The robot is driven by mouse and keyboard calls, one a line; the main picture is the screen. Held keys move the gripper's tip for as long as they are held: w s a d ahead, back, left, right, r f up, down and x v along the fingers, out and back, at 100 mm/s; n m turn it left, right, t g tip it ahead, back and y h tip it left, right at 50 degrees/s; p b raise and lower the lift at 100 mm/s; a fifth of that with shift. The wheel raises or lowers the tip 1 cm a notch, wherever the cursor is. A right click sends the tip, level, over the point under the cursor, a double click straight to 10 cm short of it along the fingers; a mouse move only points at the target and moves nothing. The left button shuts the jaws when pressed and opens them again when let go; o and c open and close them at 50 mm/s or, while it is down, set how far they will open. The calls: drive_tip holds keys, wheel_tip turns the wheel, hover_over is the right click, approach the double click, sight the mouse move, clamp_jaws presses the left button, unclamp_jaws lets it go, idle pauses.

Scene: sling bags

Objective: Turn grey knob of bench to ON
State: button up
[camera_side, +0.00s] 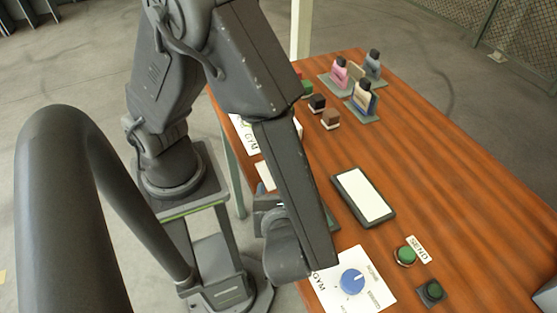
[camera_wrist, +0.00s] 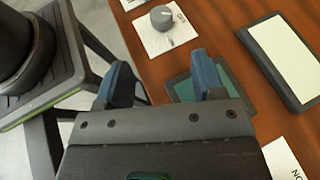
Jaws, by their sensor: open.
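The grey knob (camera_wrist: 161,17) shows at the top of the wrist view, on a white card (camera_wrist: 180,38) with a dark mark and small print on it. The print is too small to read, so I cannot tell the knob's setting. My gripper (camera_wrist: 162,77) is open and empty, with two blue fingers apart. In the picture the knob lies beyond the fingertips, and they are not touching it. In the side view my arm hides the grey knob and most of the gripper.
A dark-framed tablet (camera_side: 363,194) lies on the wooden bench (camera_side: 440,165). A dark green pad (camera_wrist: 187,86) sits by the right finger. A blue knob (camera_side: 352,280) on a white card and green buttons (camera_side: 405,255) are at the near end. Small bottles (camera_side: 363,98) stand at the far end.

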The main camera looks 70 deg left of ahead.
drive_tip(key=shift+f+m, duration=0.15)
drive_tip(key=shift+m, duration=0.15)
drive_tip(key=shift+a+f, duration=0.1)
drive_tip(key=shift+a, duration=0.25)
drive_tip(key=x, duration=1.3)
drive_tip(key=shift+w+r, duration=0.1)
drive_tip(key=shift+r, duration=0.1)
drive_tip(key=shift+c, duration=0.4)
drive_tip(key=c, duration=0.9)
drive_tip(key=shift+o, duration=0.2)
drive_tip(key=shift+t, duration=0.3)
